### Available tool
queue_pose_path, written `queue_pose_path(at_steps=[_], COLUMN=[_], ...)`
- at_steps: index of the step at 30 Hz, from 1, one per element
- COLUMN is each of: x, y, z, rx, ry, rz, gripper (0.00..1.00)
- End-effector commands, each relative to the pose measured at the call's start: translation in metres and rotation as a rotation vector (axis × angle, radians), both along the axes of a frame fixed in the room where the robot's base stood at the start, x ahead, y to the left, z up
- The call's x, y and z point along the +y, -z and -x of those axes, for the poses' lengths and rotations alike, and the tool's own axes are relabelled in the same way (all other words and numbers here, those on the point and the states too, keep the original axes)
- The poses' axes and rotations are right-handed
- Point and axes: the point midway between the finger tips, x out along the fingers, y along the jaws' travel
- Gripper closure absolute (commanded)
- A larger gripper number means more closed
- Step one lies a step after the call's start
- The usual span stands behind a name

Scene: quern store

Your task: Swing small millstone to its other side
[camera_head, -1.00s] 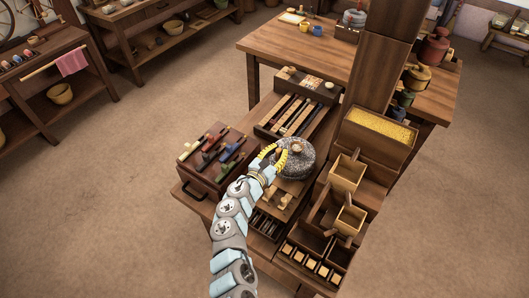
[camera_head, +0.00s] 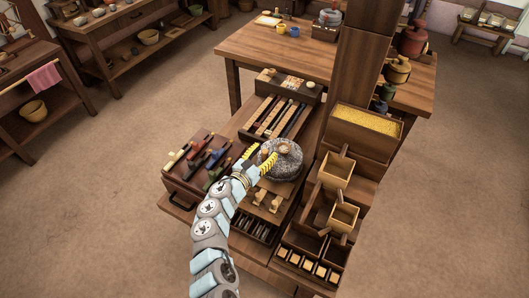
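The small millstone (camera_head: 286,168) is a round grey speckled stone on the wooden bench, right of the middle of the picture. A small wooden knob (camera_head: 284,148) shows near the centre of its top. My gripper (camera_head: 266,150) has two yellow fingers and reaches in from the lower left. The fingers are spread, one beside the stone's left edge and one over its upper left surface. I see nothing held between them. Whether the right finger touches the stone, I cannot tell. Part of the stone's left side is hidden by that finger.
A tray of coloured-handled tools (camera_head: 199,158) lies left of the gripper. A rack of long rods (camera_head: 277,116) stands behind the stone. A wooden post (camera_head: 362,75), a grain bin (camera_head: 364,122) and wooden scoops (camera_head: 336,171) crowd the right. Open floor lies left.

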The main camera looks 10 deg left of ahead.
Motion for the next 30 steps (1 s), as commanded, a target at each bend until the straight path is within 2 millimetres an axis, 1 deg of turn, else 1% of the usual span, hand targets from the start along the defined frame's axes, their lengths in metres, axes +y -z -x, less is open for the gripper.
queue_pose_path(at_steps=[5,11,20,30], x=[0.0,0.003,0.013,0.025], y=[0.0,0.0,0.0,-0.001], z=[0.001,0.008,0.025,0.05], rx=[-0.001,-0.003,-0.002,-0.003], ry=[0.0,0.0,-0.004,-0.003], rz=[0.0,0.004,0.002,-0.001], gripper=[0.47,0.47,0.47,0.47])
